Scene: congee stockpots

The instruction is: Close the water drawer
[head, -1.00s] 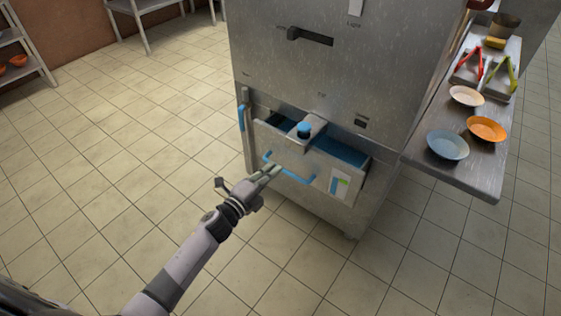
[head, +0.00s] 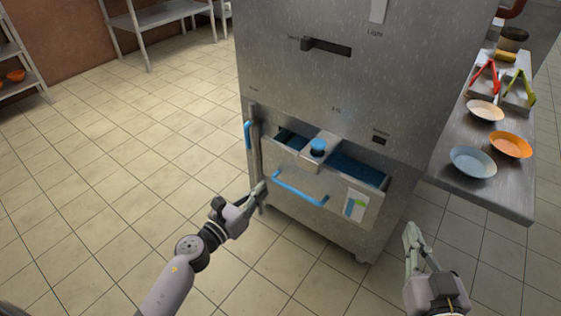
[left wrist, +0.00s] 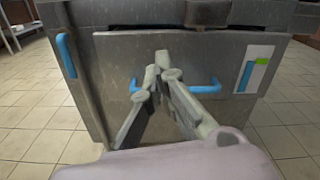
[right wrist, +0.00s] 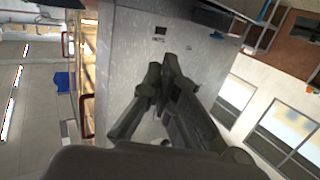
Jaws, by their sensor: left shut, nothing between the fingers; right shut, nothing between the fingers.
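The water drawer (head: 285,172) is a grey metal drawer low in the steel machine, standing partly open with blue inside showing. Its blue bar handle (head: 300,188) is on the front, and a label with a green patch is at its right end. The drawer front also shows in the left wrist view (left wrist: 215,55). My left gripper (head: 262,187) is shut and empty, in front of the drawer front near the left end of the handle; I cannot tell if it touches. My right gripper (head: 411,228) is shut and empty, to the right of the drawer and apart from it.
The steel machine (head: 330,75) rises above the drawer, with a blue vertical handle (head: 248,135) at its left edge. A steel side shelf (head: 500,195) at right holds a blue bowl (head: 473,161), an orange bowl (head: 511,144) and tongs. The tiled floor at left is clear.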

